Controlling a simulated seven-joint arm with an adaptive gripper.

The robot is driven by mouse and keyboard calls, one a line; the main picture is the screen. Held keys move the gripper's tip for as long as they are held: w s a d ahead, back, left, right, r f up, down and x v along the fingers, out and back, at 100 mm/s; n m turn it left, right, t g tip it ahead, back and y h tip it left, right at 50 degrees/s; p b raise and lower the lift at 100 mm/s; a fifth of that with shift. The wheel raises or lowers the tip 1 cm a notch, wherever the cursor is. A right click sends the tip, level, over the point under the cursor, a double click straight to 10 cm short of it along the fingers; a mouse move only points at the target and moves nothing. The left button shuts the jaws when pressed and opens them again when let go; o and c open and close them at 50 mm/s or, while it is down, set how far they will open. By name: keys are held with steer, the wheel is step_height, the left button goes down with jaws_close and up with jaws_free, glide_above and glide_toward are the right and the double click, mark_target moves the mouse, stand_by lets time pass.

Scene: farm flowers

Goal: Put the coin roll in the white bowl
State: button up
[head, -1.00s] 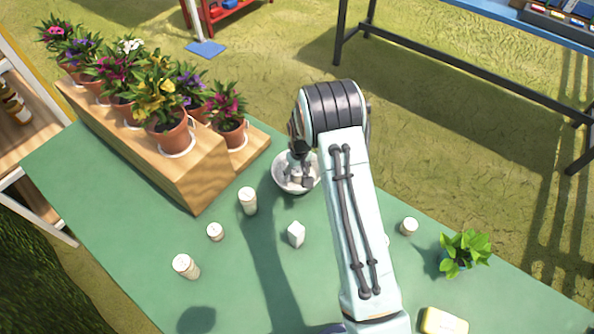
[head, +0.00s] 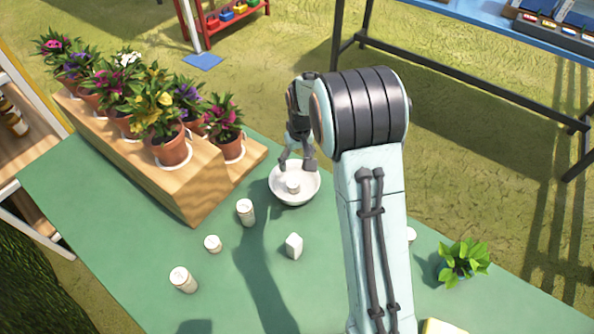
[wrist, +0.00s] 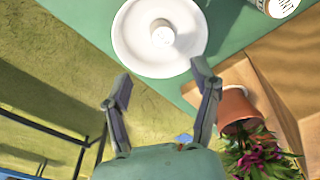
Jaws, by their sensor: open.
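The white bowl (head: 311,190) stands at the far edge of the green table, right of the wooden flower stand. A small pale cylinder, seemingly the coin roll (head: 293,186), stands upright inside the bowl. The wrist view also shows the bowl (wrist: 130,45) with the cylinder (wrist: 162,36) near its middle, its round end facing up. My gripper (head: 297,164) is above the bowl with its fingers spread and nothing between them. In the wrist view my gripper (wrist: 161,82) is open and clear of the cylinder.
Several potted flowers (head: 170,150) fill the wooden stand (head: 207,185) at left. White cylinders (head: 246,212), (head: 183,279) and (head: 212,243), and a white block (head: 294,246), stand on the table. A leafy plant (head: 463,260) is at right.

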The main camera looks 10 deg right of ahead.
steer(key=s+r+m, duration=0.1)
steer(key=s+r, duration=1)
steer(key=s, duration=0.3)
steer(key=s+r+m+g, duration=0.1)
steer(key=s, duration=1.6)
steer(key=shift+d+g, duration=0.25)
steer(key=shift+g, duration=0.05)
